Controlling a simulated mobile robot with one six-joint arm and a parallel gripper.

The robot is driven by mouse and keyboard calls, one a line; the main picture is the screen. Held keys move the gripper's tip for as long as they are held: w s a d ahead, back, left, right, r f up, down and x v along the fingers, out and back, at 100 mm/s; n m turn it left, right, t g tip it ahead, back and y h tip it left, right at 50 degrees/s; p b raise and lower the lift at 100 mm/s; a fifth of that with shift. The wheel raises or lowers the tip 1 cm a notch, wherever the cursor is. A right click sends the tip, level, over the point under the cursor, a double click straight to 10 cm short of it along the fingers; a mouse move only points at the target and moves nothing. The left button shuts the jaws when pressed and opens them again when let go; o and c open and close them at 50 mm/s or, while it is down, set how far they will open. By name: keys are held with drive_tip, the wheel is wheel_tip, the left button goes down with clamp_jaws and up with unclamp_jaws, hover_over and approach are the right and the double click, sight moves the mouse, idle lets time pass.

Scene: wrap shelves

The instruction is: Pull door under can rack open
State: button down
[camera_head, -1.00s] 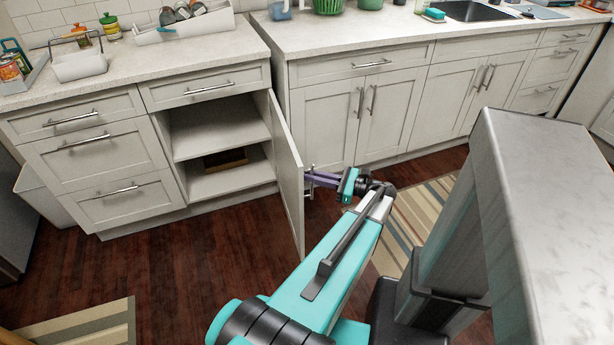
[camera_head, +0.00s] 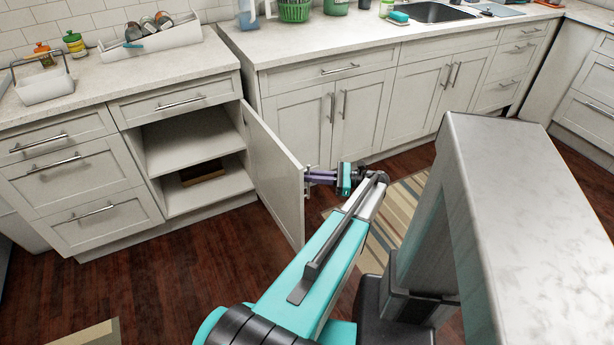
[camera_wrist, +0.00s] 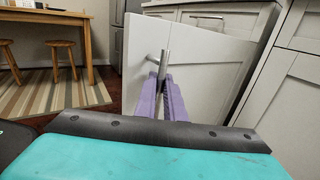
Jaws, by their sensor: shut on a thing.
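The white cabinet door (camera_head: 274,172) under the can rack (camera_head: 150,36) stands swung wide out from its cabinet, hinged on the right side. My gripper (camera_head: 310,177) is at the door's outer face near its free edge. In the wrist view my gripper's purple fingers (camera_wrist: 164,100) are shut on the metal bar handle (camera_wrist: 163,68), with the door (camera_wrist: 196,60) behind it. The open cabinet (camera_head: 190,145) shows a shelf and a brown box (camera_head: 203,172) on its bottom.
Drawers (camera_head: 80,185) stand to the left of the open cabinet, and closed double doors (camera_head: 335,115) to the right. A striped rug (camera_head: 372,235) lies on the dark wood floor. In the wrist view, a wooden table (camera_wrist: 45,30) and stools (camera_wrist: 62,58) stand at the left.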

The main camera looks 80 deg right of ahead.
drive_tip(key=shift+w+d+f, duration=0.1)
drive_tip(key=shift+w+d, duration=0.15)
drive_tip(key=shift+d, duration=0.2)
drive_tip(key=c, duration=1.8)
unclamp_jaws()
drive_tip(key=shift+f, duration=0.15)
drive_tip(key=shift+c, duration=0.2)
drive_tip(key=shift+s, duration=0.15)
drive_tip(key=s+p, duration=0.5)
drive_tip(key=s, duration=0.6)
drive_tip(key=shift+d+r+p, duration=0.2)
drive_tip(key=shift+d+p, duration=0.1)
drive_tip(key=shift+d, duration=0.15)
drive_tip(key=s+p, duration=0.2)
drive_tip(key=p, duration=0.5)
drive_tip(key=shift+d+p, duration=0.15)
drive_tip(key=shift+p, duration=0.15)
drive_tip(key=shift+s+f+p, duration=0.15)
drive_tip(key=shift+s+p, duration=0.1)
drive_tip(key=shift+p, duration=0.75)
